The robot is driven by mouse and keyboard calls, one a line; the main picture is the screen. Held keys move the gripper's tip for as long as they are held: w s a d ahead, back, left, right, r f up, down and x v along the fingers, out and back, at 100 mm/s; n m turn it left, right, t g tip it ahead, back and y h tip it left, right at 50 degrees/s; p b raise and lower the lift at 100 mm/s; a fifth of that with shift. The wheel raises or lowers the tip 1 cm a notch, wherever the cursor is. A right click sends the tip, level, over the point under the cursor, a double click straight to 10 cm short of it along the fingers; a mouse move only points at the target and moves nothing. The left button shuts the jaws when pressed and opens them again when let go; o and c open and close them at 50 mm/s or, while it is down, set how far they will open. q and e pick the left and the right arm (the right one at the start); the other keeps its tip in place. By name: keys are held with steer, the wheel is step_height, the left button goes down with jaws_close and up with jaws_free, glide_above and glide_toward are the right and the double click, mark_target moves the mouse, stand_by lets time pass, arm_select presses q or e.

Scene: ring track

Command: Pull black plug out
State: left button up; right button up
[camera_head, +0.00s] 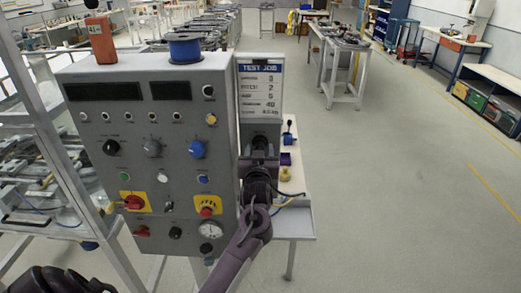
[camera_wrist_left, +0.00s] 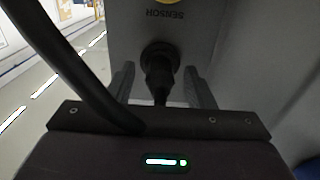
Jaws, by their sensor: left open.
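The black plug (camera_wrist_left: 158,72) sits in a round black socket on a grey face below the label SENSOR in the left wrist view. Its cable end points toward my left gripper (camera_wrist_left: 160,88). That gripper is open, with one finger on each side of the plug and a gap to each. In the head view my left gripper (camera_head: 260,158) is at the right side of the grey control box (camera_head: 150,95), below the TEST JOB sign (camera_head: 260,88). The plug there is mostly hidden by the gripper. My right gripper is not in view.
A small bench (camera_head: 300,225) with small coloured parts and a blue cable stands just behind my gripper. A blue spool (camera_head: 185,50) and an orange box (camera_head: 101,40) stand on the control box. A metal frame is on the left; open floor lies to the right.

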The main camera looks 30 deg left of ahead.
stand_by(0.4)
arm_select(q)
jaws_close()
stand_by(0.4)
steer(key=shift+s+p, duration=0.1)
steer(key=shift+p, duration=0.2)
steer(key=shift+s+d, duration=0.15)
steer(key=shift+p+v, duration=1.3)
steer(key=shift+v, duration=1.4)
